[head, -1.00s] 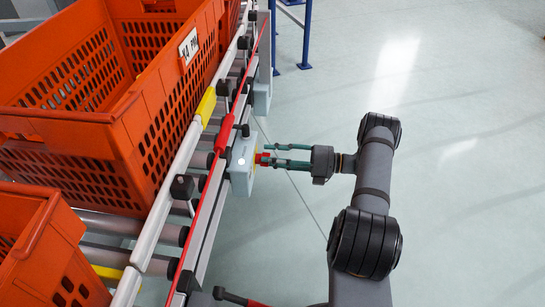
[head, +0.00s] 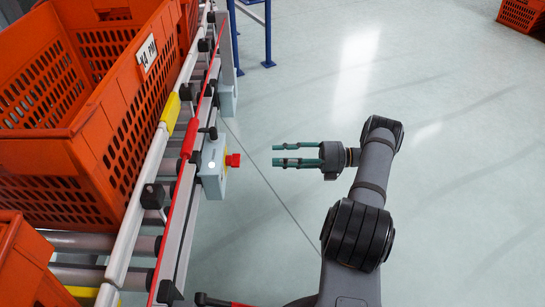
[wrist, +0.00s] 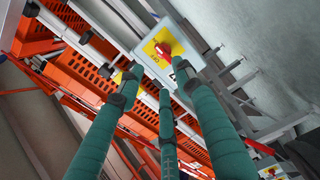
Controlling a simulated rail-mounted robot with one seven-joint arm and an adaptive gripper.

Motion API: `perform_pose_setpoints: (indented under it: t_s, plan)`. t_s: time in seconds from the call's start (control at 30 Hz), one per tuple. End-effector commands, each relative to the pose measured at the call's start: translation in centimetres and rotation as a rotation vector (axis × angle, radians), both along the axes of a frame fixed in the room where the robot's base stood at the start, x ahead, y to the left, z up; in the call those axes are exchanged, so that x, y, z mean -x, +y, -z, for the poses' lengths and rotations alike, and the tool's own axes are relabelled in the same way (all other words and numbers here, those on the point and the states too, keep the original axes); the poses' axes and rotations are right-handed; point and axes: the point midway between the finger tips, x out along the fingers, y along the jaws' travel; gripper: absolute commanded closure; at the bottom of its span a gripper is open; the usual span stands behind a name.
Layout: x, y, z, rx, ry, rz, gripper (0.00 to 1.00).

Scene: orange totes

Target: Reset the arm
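My gripper (head: 298,155) has green fingers and is in the middle of the head view, over open floor. Its fingers are apart with nothing between them. They point left at a grey control box (head: 213,168) with a red button (head: 233,160) on its right face. A clear gap lies between the fingertips and the button. In the wrist view the fingers (wrist: 165,88) rise from the bottom edge, and the red button (wrist: 165,48) on its yellow plate shows just beyond their tips. My arm is bent, with its elbow at lower right in the head view.
A roller conveyor (head: 130,240) with a red rail runs along the left. A large orange tote (head: 140,130) stands on it, with another orange tote (head: 22,262) at lower left. Blue legs (head: 268,35) stand at the top. The floor (head: 460,190) on the right is clear.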

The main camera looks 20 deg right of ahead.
Motion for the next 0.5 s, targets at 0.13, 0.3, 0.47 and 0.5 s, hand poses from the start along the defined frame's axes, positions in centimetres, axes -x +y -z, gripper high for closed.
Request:
perform_pose_setpoints:
  t_s: [0.13,0.3,0.47,0.5]
  plan:
    - [0.0,0.0,0.0,0.000,0.000,0.000,0.65]
    - [0.0,0.1,0.0,0.000,0.000,0.000,0.65]
    - [-0.5,1.2,-0.1,-0.002,-0.001,-0.002,0.65]
    - [-0.6,1.7,0.0,-0.001,0.000,-0.003,0.65]
